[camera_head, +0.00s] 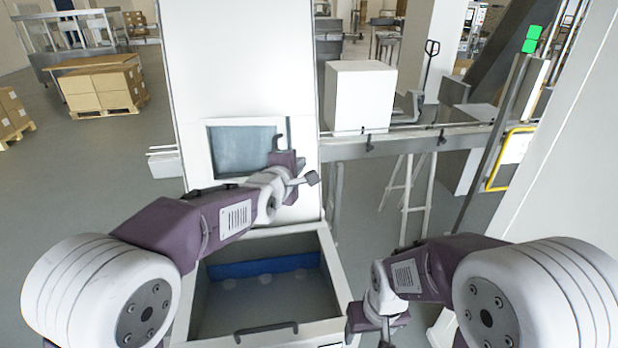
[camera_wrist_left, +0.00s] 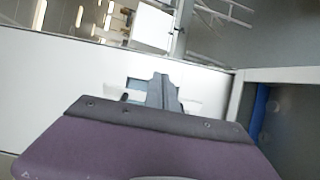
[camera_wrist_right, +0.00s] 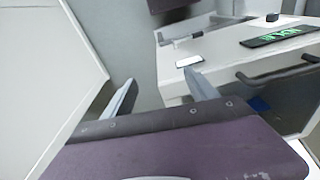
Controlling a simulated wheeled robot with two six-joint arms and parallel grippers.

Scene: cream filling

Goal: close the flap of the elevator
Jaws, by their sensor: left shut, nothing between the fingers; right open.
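The elevator (camera_head: 245,60) is a tall white housing in the middle of the head view. It has a framed bluish window panel (camera_head: 243,150). Below it is an open bin (camera_head: 265,290), with a blue strip inside and a dark handle (camera_head: 266,330) near its front rim. Which part is the flap I cannot tell for sure. My left gripper (camera_head: 279,143) is shut and empty in front of the window's right edge; its closed fingers show in the left wrist view (camera_wrist_left: 160,90). My right gripper (camera_wrist_right: 162,88) is open and empty, low beside the bin's front right corner.
A white box (camera_head: 360,95) sits on a conveyor (camera_head: 410,143) to the right of the elevator. A sloping white panel (camera_head: 570,150) with a yellow-framed sign (camera_head: 510,160) stands at the right. Pallets of cartons (camera_head: 100,88) are far left, with free floor between.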

